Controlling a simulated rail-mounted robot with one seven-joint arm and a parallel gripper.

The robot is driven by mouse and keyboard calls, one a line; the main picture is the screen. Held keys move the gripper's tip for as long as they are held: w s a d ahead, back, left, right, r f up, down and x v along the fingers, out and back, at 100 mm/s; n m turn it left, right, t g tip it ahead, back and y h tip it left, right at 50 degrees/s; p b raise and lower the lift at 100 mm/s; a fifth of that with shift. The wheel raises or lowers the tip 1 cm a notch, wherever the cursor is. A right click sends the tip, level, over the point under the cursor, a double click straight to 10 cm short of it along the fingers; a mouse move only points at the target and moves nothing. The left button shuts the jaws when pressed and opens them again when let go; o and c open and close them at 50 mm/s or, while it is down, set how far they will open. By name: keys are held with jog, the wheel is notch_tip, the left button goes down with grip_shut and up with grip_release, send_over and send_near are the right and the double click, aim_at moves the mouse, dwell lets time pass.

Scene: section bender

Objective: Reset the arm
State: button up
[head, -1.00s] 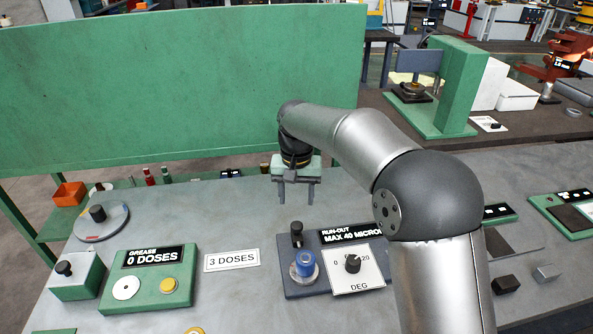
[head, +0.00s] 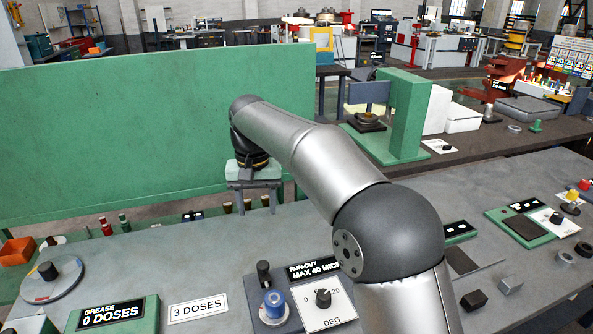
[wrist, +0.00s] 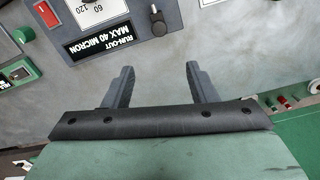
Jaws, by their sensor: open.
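My gripper (head: 253,204) hangs above the back part of the grey bench, pointing down, in front of the green panel. Its two fingers are apart with nothing between them. In the wrist view my gripper (wrist: 160,80) also shows open and empty over bare grey bench top. The run-out station (head: 267,318) with its dial and a blue part (head: 274,305) stands in front of the gripper, apart from it. The station's label plate shows in the wrist view (wrist: 100,42) at the upper left.
A green panel (head: 150,140) rises behind the bench. A grease station (head: 115,315) reading 0 DOSES and a round turntable (head: 52,280) stand at left. Small blocks (head: 473,299) lie at right. Bare bench (head: 180,260) surrounds the gripper.

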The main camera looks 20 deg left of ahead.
jog(key=s+d+m, duration=0.1)
jog(key=s+d, duration=0.2)
jog(key=d, duration=0.9)
jog(key=s+d+m, duration=0.1)
jog(key=s+d, duration=0.1)
jog(key=d, duration=1.1)
jog(key=s+d+f+m, duration=0.1)
jog(key=s+d+f, duration=0.4)
jog(key=s+d, duration=0.2)
jog(key=s+d+f+m, duration=0.1)
jog(key=s+d+f, duration=0.4)
jog(key=s+d, duration=0.3)
jog(key=s, duration=0.3)
jog(key=shift+t, duration=0.3)
